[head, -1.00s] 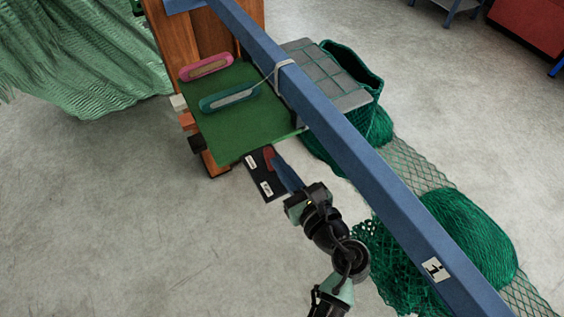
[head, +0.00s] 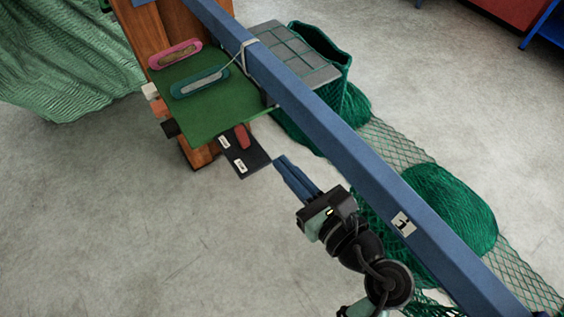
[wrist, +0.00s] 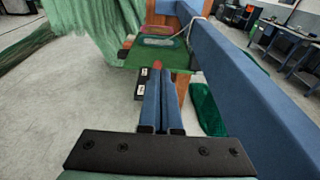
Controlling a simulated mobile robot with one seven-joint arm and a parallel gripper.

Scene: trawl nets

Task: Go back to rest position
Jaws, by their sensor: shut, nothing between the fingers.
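My gripper (head: 281,163) is shut and empty, its two blue fingers side by side. In the head view it is apart from the black plate (head: 240,163), to the lower right of it. A red piece (head: 242,137) sits on that plate. The gripper's fingers (wrist: 163,80) also show in the wrist view, pointing toward the green board, with the red piece just beyond their tips.
A long blue beam (head: 320,120) runs diagonally close along the right of my gripper. The green board (head: 215,110) holds a pink-rimmed shuttle (head: 175,53) and a teal shuttle (head: 199,82). Green netting (head: 450,205) lies beyond the beam. Open floor (head: 130,240) is at left.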

